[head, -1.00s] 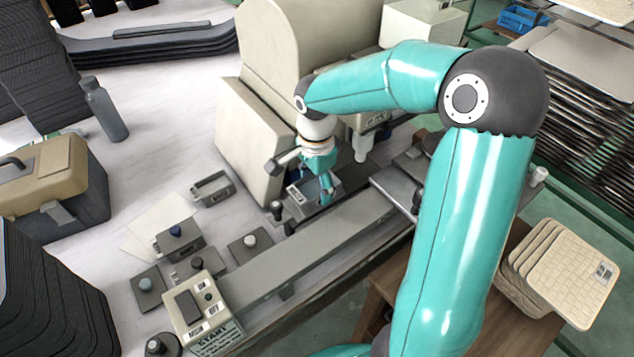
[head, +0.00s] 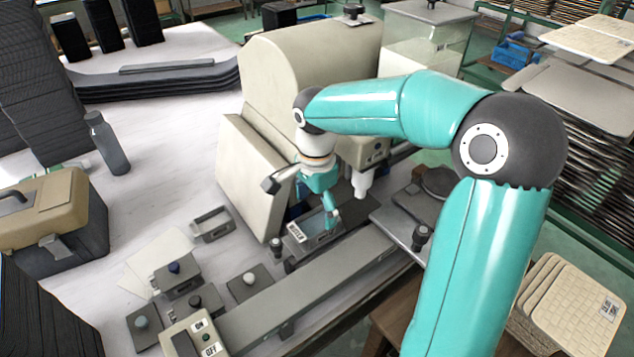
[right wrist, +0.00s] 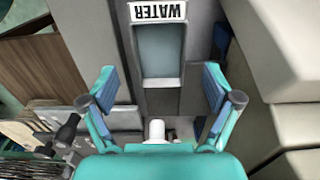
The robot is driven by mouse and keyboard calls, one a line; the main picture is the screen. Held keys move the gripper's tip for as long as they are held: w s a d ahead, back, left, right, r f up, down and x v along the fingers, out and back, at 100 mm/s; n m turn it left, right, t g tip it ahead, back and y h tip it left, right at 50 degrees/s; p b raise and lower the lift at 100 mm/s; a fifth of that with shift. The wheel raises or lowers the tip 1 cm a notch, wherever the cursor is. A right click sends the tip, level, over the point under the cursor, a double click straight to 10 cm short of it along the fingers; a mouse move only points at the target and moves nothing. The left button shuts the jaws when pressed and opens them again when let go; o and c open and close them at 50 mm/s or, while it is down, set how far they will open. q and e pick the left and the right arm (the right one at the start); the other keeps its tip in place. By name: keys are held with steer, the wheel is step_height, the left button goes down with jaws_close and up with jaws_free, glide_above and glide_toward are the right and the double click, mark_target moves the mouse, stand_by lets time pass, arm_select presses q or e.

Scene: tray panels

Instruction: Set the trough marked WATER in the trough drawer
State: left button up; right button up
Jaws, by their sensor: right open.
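The trough marked WATER (right wrist: 160,52) is a grey, open-topped box with a white label at one end, below the big cream machine. In the head view the trough (head: 319,241) shows its label at its left end. My right gripper (head: 331,212) is open directly over it. In the right wrist view the fingers of my right gripper (right wrist: 172,92) are spread on either side of the trough's unlabelled end, with gaps visible between. I cannot tell how far the trough sits inside the trough drawer, because my gripper and the machine hide part of it. My left gripper is not in view.
The cream machine (head: 305,75) stands close behind my right gripper, with a white nozzle (head: 362,187) beside it. A grey rail (head: 320,290) runs in front. Another grey tray (head: 211,226) and several knobbed blocks lie at the left. White table there is partly clear.

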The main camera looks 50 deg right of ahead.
step_height(320, 180, up, 7)
stand_by(0.3)
stand_by(0.5)
